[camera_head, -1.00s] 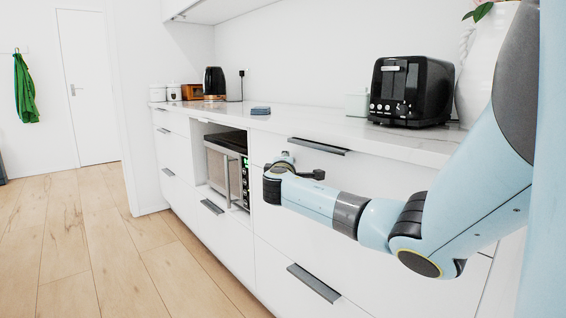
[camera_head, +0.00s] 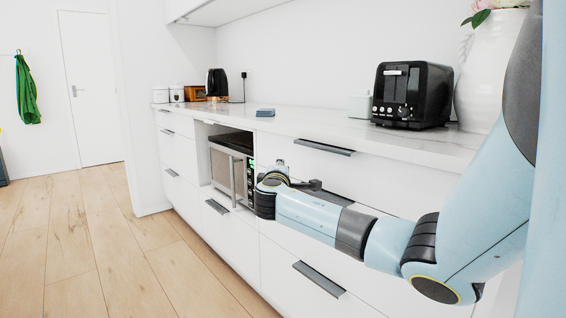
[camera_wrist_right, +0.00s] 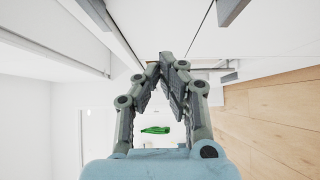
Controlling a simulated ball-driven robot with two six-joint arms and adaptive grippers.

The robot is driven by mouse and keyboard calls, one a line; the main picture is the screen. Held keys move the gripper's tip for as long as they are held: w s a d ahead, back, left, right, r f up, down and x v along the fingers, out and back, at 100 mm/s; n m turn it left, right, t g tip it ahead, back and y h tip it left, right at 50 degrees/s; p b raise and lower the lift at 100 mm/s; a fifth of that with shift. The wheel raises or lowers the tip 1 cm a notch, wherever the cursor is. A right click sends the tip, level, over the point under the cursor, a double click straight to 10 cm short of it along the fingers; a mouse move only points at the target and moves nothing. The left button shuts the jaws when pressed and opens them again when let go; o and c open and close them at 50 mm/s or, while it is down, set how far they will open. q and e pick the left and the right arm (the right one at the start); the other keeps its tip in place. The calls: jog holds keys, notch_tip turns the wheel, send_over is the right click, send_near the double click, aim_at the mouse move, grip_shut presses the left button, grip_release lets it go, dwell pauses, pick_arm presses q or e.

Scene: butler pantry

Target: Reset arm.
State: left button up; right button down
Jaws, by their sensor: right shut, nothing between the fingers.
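My right arm comes in from the right in the head view, light blue with dark joint bands, and reaches along the front of the white drawers. My right gripper (camera_head: 312,185) is at its far end, small and partly hidden by the wrist, below the counter edge and to the right of the microwave. In the right wrist view the gripper's grey fingers (camera_wrist_right: 168,62) meet at their tips, with nothing between them. My left gripper is in neither current view.
White drawers with dark handles (camera_head: 324,147) run below the marble counter (camera_head: 300,122). A microwave (camera_head: 232,172) sits in an open niche. A black toaster (camera_head: 412,95) and a white vase (camera_head: 490,75) stand on the counter. Wooden floor (camera_head: 90,235) lies clear at left.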

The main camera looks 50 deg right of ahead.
jog(key=s+a+f+g+y+p, duration=0.2)
jog(key=s+a+f, duration=0.3)
jog(key=s+f, duration=0.45)
jog(key=s+a+f+g+y+p, duration=0.2)
jog(key=s+a+f+y, duration=0.15)
jog(key=s+f, duration=0.6)
jog(key=s+a+f+g+y+p, duration=0.2)
jog(key=s+a+f, duration=0.4)
jog(key=f, duration=0.7)
pick_arm(q)
notch_tip(320, 180, up, 6)
jog(key=s+d+p, duration=0.1)
jog(key=d, duration=0.1)
jog(key=shift+s+d+r+p, duration=0.2)
jog(key=shift+s+d+p, duration=0.05)
jog(key=shift+p, duration=0.05)
pick_arm(e)
jog(key=s+a+f+m+g+y, duration=0.1)
jog(key=s+a+f, duration=0.4)
jog(key=s, duration=0.5)
jog(key=s+a+f+m+g+y, duration=0.1)
jog(key=s+a+f+m+y, duration=0.2)
jog(key=s, duration=0.7)
jog(key=s+a+f+m+g+y, duration=0.1)
jog(key=s+a+f+m+y, duration=0.1)
jog(key=s+a+f, duration=0.5)
jog(key=s+a+y, duration=0.1)
jog(key=s+a, duration=0.3)
jog(key=shift+s+a+f, duration=0.1)
